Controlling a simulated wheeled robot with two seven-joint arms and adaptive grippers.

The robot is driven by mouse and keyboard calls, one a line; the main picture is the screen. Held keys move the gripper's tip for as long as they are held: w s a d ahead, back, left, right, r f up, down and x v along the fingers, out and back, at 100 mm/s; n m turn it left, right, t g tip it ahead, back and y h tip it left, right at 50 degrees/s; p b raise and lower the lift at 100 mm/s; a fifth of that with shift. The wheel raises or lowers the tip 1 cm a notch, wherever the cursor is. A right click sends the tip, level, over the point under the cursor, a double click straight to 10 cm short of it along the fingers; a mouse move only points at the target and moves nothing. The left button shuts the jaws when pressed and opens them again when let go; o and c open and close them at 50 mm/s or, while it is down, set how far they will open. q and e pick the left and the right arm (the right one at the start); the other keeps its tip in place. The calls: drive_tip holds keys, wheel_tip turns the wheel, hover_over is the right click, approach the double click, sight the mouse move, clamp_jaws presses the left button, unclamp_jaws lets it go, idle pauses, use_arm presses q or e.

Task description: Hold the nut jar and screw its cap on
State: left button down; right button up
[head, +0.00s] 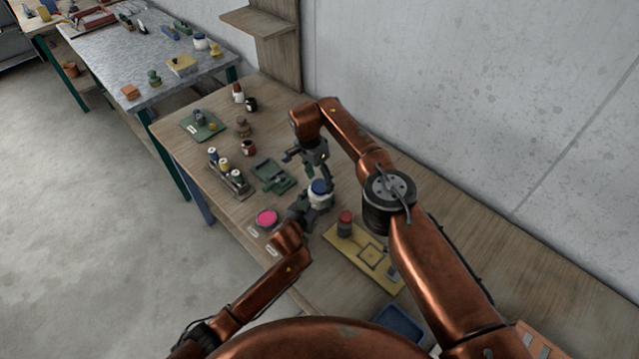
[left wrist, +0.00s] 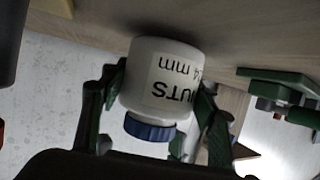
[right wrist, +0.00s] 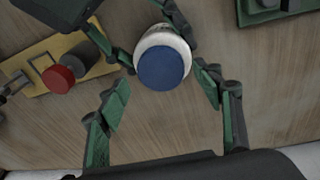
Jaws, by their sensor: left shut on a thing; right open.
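The nut jar (head: 319,199) is white with a "NUTS" label and stands upright on the wooden table. Its blue cap (head: 319,187) sits on its top; I cannot tell how tight it is. In the left wrist view the jar (left wrist: 165,75) is between the fingers of my left gripper (left wrist: 155,115), which is shut on it, with the blue cap (left wrist: 150,130) clear of the fingers. My right gripper (head: 322,168) is open above the jar. In the right wrist view the cap (right wrist: 163,69) lies ahead of the spread fingers of my right gripper (right wrist: 163,90), not touching them.
A yellow board (head: 345,257) with a red-topped container (head: 345,223) lies right of the jar. A pink round dish (head: 267,218), a green tray (head: 272,177) and a rack of small bottles (head: 232,179) are on the left. A blue tray (head: 399,324) is near the front.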

drive_tip(key=shift+r, duration=1.25)
drive_tip(key=shift+a, duration=0.15)
drive_tip(key=shift+c, duration=0.4)
